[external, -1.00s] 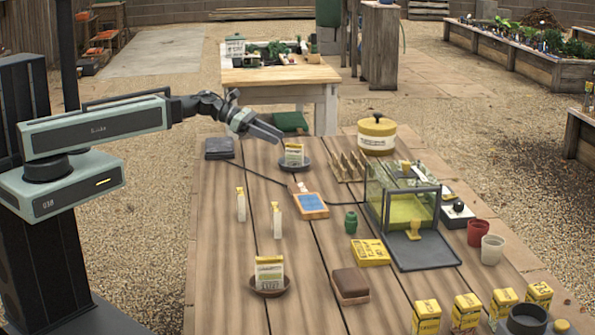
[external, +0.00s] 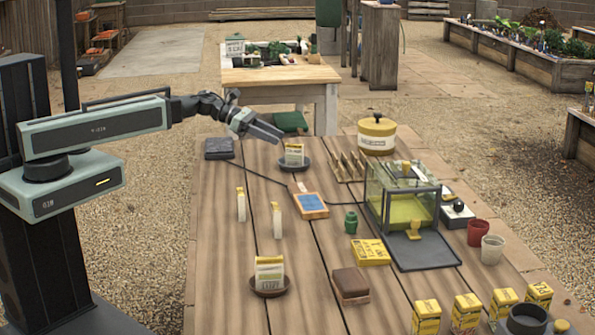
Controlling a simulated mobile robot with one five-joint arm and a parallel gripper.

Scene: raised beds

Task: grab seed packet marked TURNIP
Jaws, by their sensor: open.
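No packet's lettering is sharp enough to tell which one is marked TURNIP. One seed packet (external: 294,155) stands in a dark round dish (external: 287,166) at the far part of the table. Another packet (external: 269,272) stands in a brown dish (external: 268,292) at the near part. Two thin pale packets stand edge-on, one at the left (external: 241,205) and one right of it (external: 277,221). My gripper (external: 282,138) is open and empty, just above and left of the far packet. I cannot tell whether it touches the packet.
A glass-sided case (external: 403,197) stands at the right, behind a yellow box (external: 371,252) and a brown block (external: 351,284). A tablet-like device (external: 311,205) with a cable lies mid-table. Yellow boxes (external: 467,309) line the near right. The left strip of table is mostly clear.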

